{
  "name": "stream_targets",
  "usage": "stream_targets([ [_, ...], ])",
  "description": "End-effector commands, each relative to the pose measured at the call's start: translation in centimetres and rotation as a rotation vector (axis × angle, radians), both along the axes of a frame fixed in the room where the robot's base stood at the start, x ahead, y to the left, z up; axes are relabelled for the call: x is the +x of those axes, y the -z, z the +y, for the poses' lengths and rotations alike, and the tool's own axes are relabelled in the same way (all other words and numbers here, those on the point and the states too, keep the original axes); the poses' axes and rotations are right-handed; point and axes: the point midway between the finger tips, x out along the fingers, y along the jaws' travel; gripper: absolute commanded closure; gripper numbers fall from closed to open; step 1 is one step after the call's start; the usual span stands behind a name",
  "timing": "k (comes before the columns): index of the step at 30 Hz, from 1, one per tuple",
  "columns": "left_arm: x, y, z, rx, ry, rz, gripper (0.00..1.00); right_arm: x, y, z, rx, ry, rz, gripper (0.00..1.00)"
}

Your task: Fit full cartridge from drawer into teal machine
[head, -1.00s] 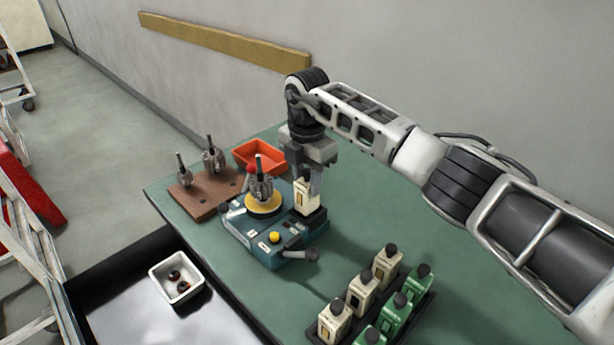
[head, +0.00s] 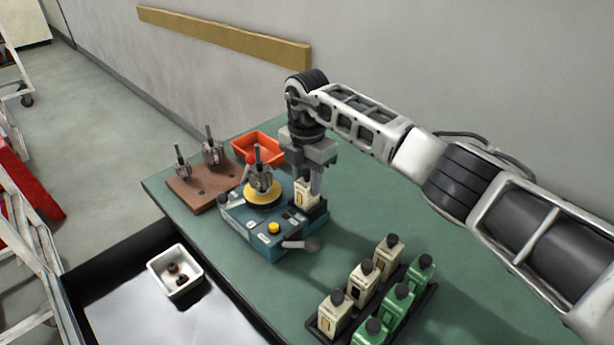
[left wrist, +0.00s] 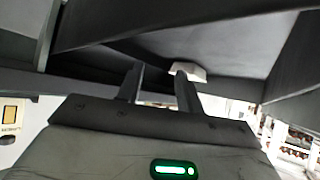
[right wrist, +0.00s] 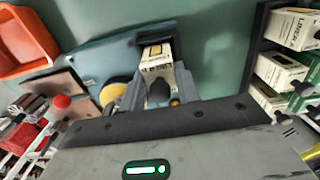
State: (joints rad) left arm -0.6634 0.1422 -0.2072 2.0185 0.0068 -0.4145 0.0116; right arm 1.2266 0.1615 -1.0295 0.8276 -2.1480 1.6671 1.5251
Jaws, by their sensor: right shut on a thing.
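The teal machine (head: 262,238) stands on the green table, with an armature on its yellow disc, a yellow button and a black-knobbed lever. My right gripper (head: 314,180) is above the machine's back right corner, shut on a cream cartridge (head: 303,194). The cartridge is upright at the machine's black holder; I cannot tell if it is fully seated. In the right wrist view the cartridge (right wrist: 157,58) with its black knob is between the fingers. My left gripper (left wrist: 159,85) shows only in the left wrist view, fingers apart and empty, near dark panels.
A black rack (head: 405,325) with several cream and green cartridges stands at the front right. The open drawer (head: 130,315) holds a white dish (head: 178,287). A brown armature board (head: 202,192) and an orange bin (head: 262,143) are behind the machine. The table's right side is clear.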

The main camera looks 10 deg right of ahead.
Motion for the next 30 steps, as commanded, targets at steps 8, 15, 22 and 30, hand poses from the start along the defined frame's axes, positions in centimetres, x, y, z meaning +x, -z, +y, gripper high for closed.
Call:
stream_targets([
  [8,0.0,0.4,0.0,0.000,0.001,-0.002,0.64,0.0,0.8,0.0,0.000,0.000,0.000,0.94],
  [15,0.0,0.5,0.0,-0.001,0.001,-0.005,0.64,0.0,1.3,0.0,0.000,0.000,0.000,0.94],
  [22,0.0,0.4,-0.1,-0.001,0.001,-0.006,0.64,0.0,1.3,0.0,0.000,0.000,0.000,0.94],
  [30,0.0,0.4,-0.1,-0.002,0.002,-0.006,0.64,0.0,1.3,0.0,0.001,0.000,-0.001,0.42],
])
